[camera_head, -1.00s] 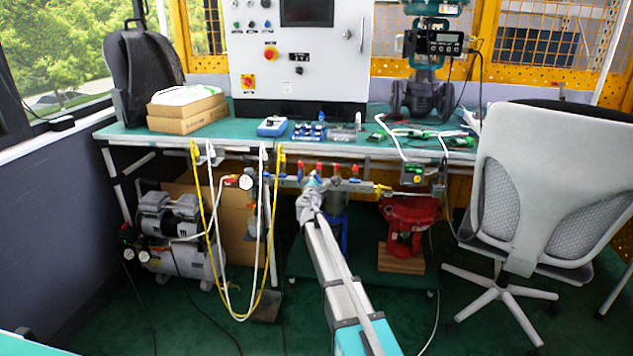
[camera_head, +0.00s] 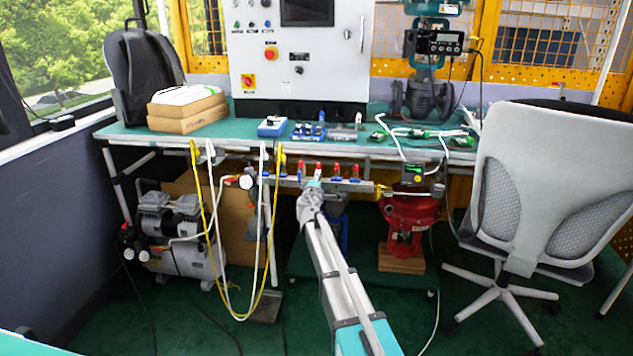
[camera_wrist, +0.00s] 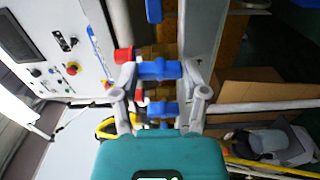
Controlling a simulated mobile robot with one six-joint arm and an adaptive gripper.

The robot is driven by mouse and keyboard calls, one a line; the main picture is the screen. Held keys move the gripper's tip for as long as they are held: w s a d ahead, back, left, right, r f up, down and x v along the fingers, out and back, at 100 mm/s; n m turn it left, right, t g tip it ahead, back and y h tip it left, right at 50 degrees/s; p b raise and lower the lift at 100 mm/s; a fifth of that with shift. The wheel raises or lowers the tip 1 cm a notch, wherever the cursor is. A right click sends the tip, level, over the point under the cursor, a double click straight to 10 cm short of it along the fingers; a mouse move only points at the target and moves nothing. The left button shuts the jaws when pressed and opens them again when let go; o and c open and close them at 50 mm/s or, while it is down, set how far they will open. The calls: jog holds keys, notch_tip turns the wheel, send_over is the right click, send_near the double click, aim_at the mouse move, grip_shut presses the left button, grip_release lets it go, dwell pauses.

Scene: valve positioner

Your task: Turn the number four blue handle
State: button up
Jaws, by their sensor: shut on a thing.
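In the wrist view my gripper (camera_wrist: 160,78) has its two grey fingers closed on a blue handle (camera_wrist: 158,70), one finger on each side of it. Another blue handle (camera_wrist: 153,10) shows beyond it, and a further blue part (camera_wrist: 162,109) shows nearer my palm. A red handle (camera_wrist: 124,54) is beside my left finger. In the head view my gripper (camera_head: 312,190) is at the pipe manifold (camera_head: 365,186) below the table's front edge. Red-topped valves (camera_head: 337,169) stand along the pipe. I cannot read any handle's number, and my gripper hides part of the pipe.
A green workbench (camera_head: 235,138) with a white control cabinet (camera_head: 300,55) is behind. Yellow and white hoses (camera_head: 205,225) hang left of my arm. A compressor (camera_head: 170,235) stands at left, a red actuator (camera_head: 408,225) right of the manifold, and a grey chair (camera_head: 545,180) at far right.

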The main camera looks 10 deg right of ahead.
dwell(0.3)
jog(key=o, duration=1.2)
jog(key=shift+c, duration=0.2)
jog(key=v, duration=1.2)
dwell(0.5)
grip_shut()
dwell(1.5)
